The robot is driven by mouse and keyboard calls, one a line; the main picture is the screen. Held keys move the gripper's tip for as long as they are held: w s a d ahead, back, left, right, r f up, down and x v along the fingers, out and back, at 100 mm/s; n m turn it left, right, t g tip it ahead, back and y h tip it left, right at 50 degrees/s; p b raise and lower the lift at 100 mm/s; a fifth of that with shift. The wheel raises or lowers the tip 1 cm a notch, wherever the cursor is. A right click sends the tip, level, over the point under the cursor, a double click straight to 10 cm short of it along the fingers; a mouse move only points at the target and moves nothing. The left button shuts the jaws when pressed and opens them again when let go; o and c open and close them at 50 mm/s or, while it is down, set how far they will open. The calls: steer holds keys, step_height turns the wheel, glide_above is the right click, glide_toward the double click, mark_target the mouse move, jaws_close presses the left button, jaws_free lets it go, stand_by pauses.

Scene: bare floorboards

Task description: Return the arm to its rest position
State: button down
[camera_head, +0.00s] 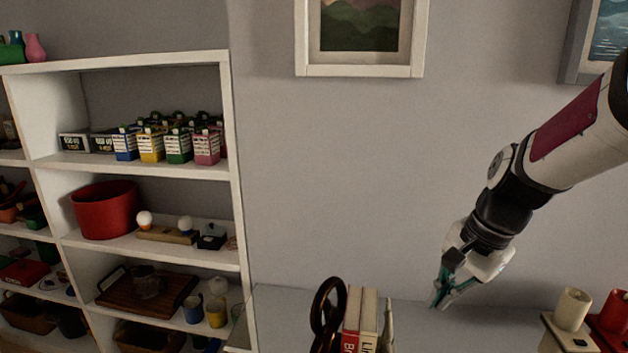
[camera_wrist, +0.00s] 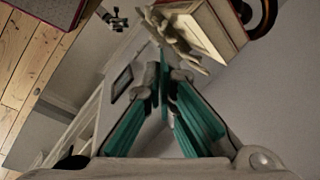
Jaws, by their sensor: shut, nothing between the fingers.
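My gripper (camera_head: 440,302) hangs at the end of my arm on the right of the head view, pointing down and to the left. Its teal fingers are close together and hold nothing. In the wrist view the fingers (camera_wrist: 165,75) converge at their tips with no object between them. The gripper is in front of the grey wall and, in the picture, over the grey surface (camera_head: 420,318). I cannot tell its exact height above that surface.
Books (camera_head: 368,320), a dark ring-shaped object (camera_head: 327,310) and a pale figure (camera_head: 388,325) stand left of the gripper. A cream cup (camera_head: 573,308) and a red one (camera_head: 615,310) are at right. A white shelf (camera_head: 238,200) with several goods stands left. Framed pictures hang above.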

steer(key=s+a+r+n+t+h, duration=0.1)
steer(key=s+r+n, duration=0.3)
steer(key=s, duration=0.4)
steer(key=s+a+r+n+t+h, duration=0.1)
steer(key=s+r+n+t, duration=0.1)
steer(key=s+r+n, duration=0.2)
steer(key=s+n, duration=0.3)
steer(key=s, duration=0.2)
steer(key=shift+s+a+r, duration=0.2)
steer(key=shift+s+a, duration=0.1)
steer(key=shift+a, duration=0.05)
stand_by(2.2)
